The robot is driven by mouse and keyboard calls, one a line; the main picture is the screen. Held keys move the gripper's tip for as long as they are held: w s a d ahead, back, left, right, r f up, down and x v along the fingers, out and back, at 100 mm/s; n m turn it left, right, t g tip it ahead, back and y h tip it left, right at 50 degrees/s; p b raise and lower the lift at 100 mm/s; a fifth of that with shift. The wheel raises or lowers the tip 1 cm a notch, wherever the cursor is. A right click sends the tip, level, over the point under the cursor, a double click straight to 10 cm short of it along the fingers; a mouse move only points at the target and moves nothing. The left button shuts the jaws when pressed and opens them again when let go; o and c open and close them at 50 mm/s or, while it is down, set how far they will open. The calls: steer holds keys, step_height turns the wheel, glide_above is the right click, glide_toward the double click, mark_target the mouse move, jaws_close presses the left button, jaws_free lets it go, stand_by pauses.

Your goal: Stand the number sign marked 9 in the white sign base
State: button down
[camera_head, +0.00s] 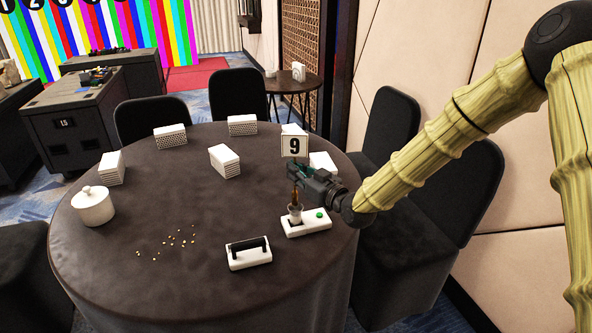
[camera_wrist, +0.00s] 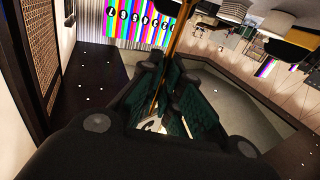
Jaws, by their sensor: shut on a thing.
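The number sign, a white plate marked 9 (camera_head: 294,146) on a thin brown stem, stands roughly upright at the right side of the round table. My gripper (camera_head: 299,175) is shut on its stem just below the plate. In the wrist view, the dark green fingers (camera_wrist: 170,95) close around the stem (camera_wrist: 178,32). The white sign base (camera_head: 308,229), with a grey socket and a green button, lies on the table directly below. The stem's lower end is at the socket's mouth (camera_head: 295,212); I cannot tell how deep it sits.
A white block with a black handle (camera_head: 249,259) lies left of the base. A lidded white pot (camera_head: 93,207), scattered crumbs (camera_head: 170,242) and several white boxes (camera_head: 224,160) are on the dark tablecloth (camera_head: 150,190). Black chairs (camera_head: 238,96) surround the table.

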mark_target(296, 195)
steer(key=shift+f+b, duration=1.15)
steer(key=shift+f, duration=0.9)
steer(key=shift+f+b, duration=1.4)
steer(key=shift+f, duration=0.85)
steer(key=c, duration=1.5)
jaws_free()
steer(key=shift+c, duration=0.2)
steer(key=v, duration=1.2)
